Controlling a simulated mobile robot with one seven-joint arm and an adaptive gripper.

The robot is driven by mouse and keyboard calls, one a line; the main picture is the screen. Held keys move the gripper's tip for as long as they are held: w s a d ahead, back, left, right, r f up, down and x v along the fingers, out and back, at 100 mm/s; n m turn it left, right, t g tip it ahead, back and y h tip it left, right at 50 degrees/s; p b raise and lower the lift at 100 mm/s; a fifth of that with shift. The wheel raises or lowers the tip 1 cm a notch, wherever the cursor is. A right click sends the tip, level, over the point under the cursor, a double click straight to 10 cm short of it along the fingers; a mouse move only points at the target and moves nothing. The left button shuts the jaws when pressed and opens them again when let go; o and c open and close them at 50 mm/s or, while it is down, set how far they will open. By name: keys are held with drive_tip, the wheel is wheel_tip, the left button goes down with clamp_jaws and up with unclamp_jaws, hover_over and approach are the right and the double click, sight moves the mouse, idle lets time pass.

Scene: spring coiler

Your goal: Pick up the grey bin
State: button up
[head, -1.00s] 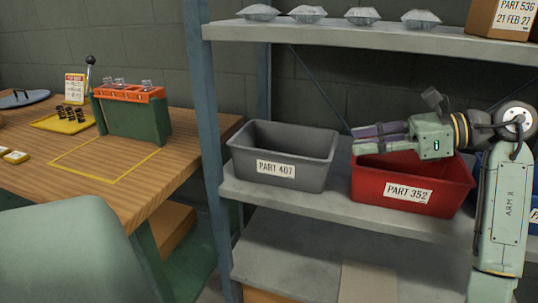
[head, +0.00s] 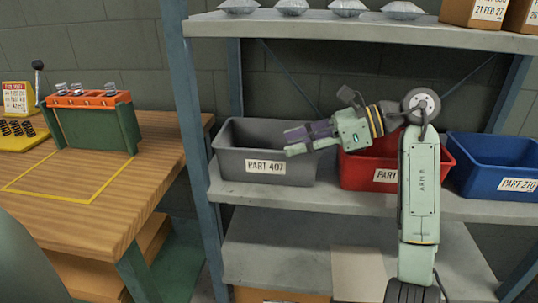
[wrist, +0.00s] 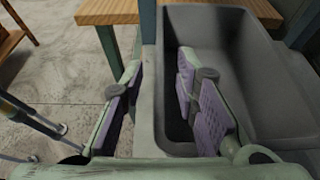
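The grey bin (head: 234,160), labelled PART 407, stands upright on the middle shelf in the head view. My gripper (head: 291,143) is at the bin's right front part, and its fingers point left. In the wrist view the grey bin (wrist: 255,85) is empty where its inside shows. There my gripper (wrist: 165,100) is open, with a purple-padded finger on each side of a bin wall: the right one over the inside, the left one outside. A gap shows between the fingers and the wall. Part of the bin's right side is hidden by my gripper in the head view.
A red bin (head: 362,170) stands close to the right, partly behind my arm. A blue bin (head: 495,165) is farther right. The upper shelf (head: 350,31) is above, and a blue-grey post (head: 199,150) is left of the bin. A wooden workbench (head: 110,210) stands left.

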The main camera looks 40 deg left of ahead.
sight(270, 151)
drive_tip(key=shift+p+x, duration=0.85)
drive_tip(key=shift+x, duration=1.9)
drive_tip(key=shift+w, duration=0.2)
drive_tip(key=shift+c, duration=0.4)
clamp_jaws()
